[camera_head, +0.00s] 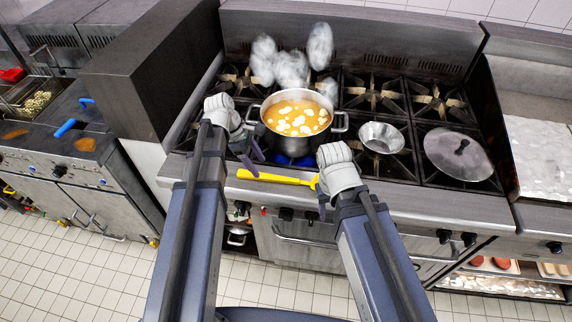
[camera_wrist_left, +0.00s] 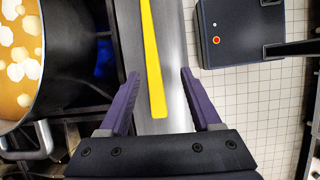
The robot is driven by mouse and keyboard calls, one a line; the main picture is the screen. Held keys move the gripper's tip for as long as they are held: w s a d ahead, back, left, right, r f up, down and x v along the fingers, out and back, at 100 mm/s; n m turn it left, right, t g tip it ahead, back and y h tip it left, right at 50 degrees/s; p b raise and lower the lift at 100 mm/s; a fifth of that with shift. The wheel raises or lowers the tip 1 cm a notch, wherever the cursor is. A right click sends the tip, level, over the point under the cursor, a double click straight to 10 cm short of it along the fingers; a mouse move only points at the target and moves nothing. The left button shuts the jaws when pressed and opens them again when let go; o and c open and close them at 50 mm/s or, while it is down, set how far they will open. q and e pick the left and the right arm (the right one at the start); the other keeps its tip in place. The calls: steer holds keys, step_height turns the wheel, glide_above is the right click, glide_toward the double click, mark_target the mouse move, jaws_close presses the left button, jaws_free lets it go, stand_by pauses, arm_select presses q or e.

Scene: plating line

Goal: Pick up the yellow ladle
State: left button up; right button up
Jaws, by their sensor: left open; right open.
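The yellow ladle (camera_head: 272,178) lies along the steel front ledge of the stove, its far end partly hidden by my right gripper. In the left wrist view its yellow handle (camera_wrist_left: 154,62) runs between the two purple fingers, with a gap on each side. My left gripper (camera_head: 253,160) is open and empty, its fingers close to the handle's left end. It also shows in the left wrist view (camera_wrist_left: 160,76). My right gripper (camera_head: 322,202) is open near the ladle's right end; I cannot tell whether it touches it.
A steaming pot (camera_head: 338,123) of orange soup with white pieces stands on a burner just behind the ladle, over a blue flame. A metal bowl (camera_head: 381,138) and a round lid (camera_head: 450,150) sit on the burners to its right. A dark wall panel (camera_head: 150,70) borders the stove on the left.

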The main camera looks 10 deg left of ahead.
mark_target(268, 176)
arm_select(q)
steer(key=shift+w+a+r+n, duration=0.25)
steer(key=shift+w+r+n, duration=0.05)
steer(key=shift+w+n, duration=0.1)
steer(key=shift+d+f+b, duration=0.2)
steer(key=shift+f+b, duration=0.45)
steer(key=shift+f, duration=0.05)
steer(key=b+x, duration=0.6)
steer(key=shift+w+d+f, duration=0.15)
steer(key=shift+w+f, duration=0.1)
steer(key=shift+w, duration=0.05)
steer(key=shift+r, duration=0.1)
jaws_close()
